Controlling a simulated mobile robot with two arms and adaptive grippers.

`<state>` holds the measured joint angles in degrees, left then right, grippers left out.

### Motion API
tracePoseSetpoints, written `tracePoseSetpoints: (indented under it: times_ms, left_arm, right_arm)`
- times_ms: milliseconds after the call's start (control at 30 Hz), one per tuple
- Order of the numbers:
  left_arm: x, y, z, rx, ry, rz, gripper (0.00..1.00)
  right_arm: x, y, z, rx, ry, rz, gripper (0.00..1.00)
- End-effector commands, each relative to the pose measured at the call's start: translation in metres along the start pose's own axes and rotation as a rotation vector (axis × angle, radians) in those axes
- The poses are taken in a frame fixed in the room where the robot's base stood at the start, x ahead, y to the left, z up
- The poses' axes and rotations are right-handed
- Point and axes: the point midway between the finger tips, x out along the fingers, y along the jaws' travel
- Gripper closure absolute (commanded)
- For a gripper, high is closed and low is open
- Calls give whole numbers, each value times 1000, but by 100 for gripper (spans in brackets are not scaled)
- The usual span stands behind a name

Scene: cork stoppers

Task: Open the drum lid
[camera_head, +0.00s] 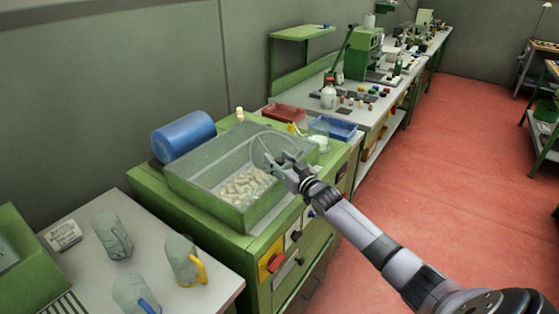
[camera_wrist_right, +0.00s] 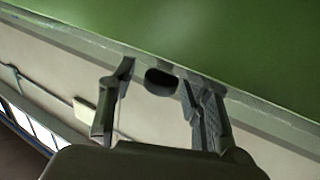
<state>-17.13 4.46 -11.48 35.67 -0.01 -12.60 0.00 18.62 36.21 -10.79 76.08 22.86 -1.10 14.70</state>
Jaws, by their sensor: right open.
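A green box (camera_head: 205,190) with a pale grey rim stands on a green cabinet and holds pale cork stoppers (camera_head: 245,186). A clear curved edge (camera_head: 256,140) shows at the box's right end, perhaps part of the drum or its lid; I cannot tell. My right gripper (camera_head: 272,163) is open at that end, above the corks. In the right wrist view its two fingers (camera_wrist_right: 158,95) stand apart on either side of a small dark rounded part (camera_wrist_right: 161,81) at the edge of a green surface (camera_wrist_right: 220,45). Whether they touch it is unclear. My left gripper is out of view.
A blue cylinder (camera_head: 184,136) lies behind the box. A red tray (camera_head: 284,115) and a blue tray (camera_head: 333,128) sit on the bench beyond. The red floor (camera_head: 450,200) on the right is clear.

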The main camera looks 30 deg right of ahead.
Motion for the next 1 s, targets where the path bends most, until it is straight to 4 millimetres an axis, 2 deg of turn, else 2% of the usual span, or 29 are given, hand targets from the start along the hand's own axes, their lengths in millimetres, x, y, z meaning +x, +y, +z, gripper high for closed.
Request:
tracePoseSetpoints:
  times_ms: [167,800,1000]
  left_arm:
    - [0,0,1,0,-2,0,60]
    - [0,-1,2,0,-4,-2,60]
    - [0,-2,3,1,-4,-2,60]
  right_arm:
    - [0,0,0,1,0,0,57]
    - [0,0,0,0,0,0,99]
    - [0,0,0,0,0,0,100]
